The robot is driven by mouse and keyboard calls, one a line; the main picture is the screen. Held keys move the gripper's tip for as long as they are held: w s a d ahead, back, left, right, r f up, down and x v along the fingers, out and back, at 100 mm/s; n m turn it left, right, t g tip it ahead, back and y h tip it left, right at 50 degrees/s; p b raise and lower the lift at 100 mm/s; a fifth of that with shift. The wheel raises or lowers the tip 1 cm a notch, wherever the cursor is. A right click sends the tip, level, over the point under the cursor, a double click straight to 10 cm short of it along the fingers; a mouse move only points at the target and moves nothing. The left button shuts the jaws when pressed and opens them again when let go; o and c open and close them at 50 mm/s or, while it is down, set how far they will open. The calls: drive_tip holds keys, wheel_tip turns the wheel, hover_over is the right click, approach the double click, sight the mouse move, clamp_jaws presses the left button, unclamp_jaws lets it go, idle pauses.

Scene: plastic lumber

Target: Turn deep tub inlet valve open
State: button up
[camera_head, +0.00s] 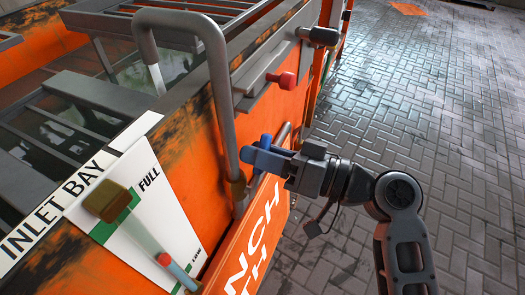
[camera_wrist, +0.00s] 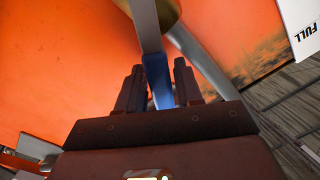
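The inlet valve has a blue lever handle (camera_head: 262,157) beside the upright grey pipe (camera_head: 222,110) on the orange tub's side (camera_head: 190,140). My gripper (camera_head: 285,164) reaches in from the right at the blue handle. In the wrist view, my two dark fingers (camera_wrist: 158,88) stand apart, with the blue handle (camera_wrist: 160,82) between their tips. The handle nearly fills the gap. Whether both fingers press on it cannot be told. A grey metal strip (camera_wrist: 145,25) runs on from the blue part, with a brass part behind it.
A red knob (camera_head: 286,80) and a dark-ended handle (camera_head: 320,36) stick out farther along the side. A level gauge with a brass block (camera_head: 107,202) is at the lower left, by the "INLET BAY" label. Paved floor (camera_head: 430,110) is open on the right.

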drive_tip(key=shift+o, duration=1.1)
drive_tip(key=shift+r, duration=0.1)
